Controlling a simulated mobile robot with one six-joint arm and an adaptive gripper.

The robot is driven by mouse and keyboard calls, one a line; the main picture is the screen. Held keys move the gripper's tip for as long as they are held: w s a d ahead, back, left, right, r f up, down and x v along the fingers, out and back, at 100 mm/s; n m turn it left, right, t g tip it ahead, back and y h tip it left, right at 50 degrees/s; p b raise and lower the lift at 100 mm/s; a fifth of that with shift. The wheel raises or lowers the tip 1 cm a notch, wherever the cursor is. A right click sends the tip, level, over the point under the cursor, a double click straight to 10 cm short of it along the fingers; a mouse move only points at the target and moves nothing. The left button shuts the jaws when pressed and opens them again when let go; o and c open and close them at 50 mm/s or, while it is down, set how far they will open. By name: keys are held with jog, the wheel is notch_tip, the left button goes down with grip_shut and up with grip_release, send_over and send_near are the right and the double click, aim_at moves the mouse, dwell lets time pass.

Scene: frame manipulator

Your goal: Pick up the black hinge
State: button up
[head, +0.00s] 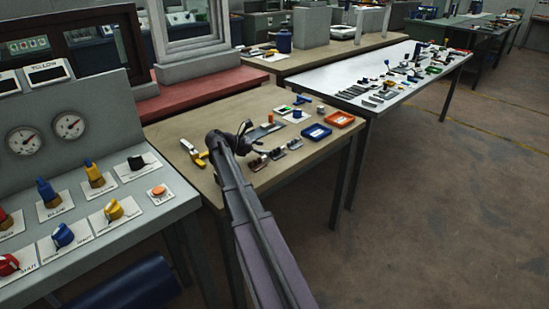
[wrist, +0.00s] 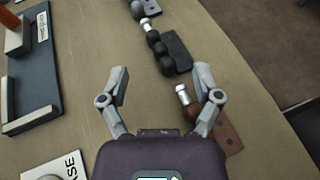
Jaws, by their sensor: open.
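A black hinge-like piece (wrist: 176,50), a dark flat plate with rounded black knuckles and a short silver pin along its left side, lies on the tan tabletop. It is ahead of my gripper (wrist: 162,80) in the wrist view. My gripper is open, with nothing between its fingers, and the piece is beyond the fingertips. A brown piece of similar form (wrist: 226,138) lies by the right finger, which partly hides it. In the head view my gripper (head: 243,138) is over the wooden table, and the small pieces beside it are hard to tell apart.
Another dark piece (wrist: 148,6) is cut off at the wrist view's top. A dark board (wrist: 40,85) with a brown handle and a white card (wrist: 52,166) lie left. Blue (head: 317,132) and orange (head: 341,119) trays stand on the table's right. The table's edge is on the right.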

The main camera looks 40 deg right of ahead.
aim_at(275, 149)
jog(key=shift+d, duration=0.25)
jog(key=shift+b+x, duration=0.8)
jog(key=shift+x, duration=1.85)
jog(key=shift+w, duration=0.15)
grip_shut()
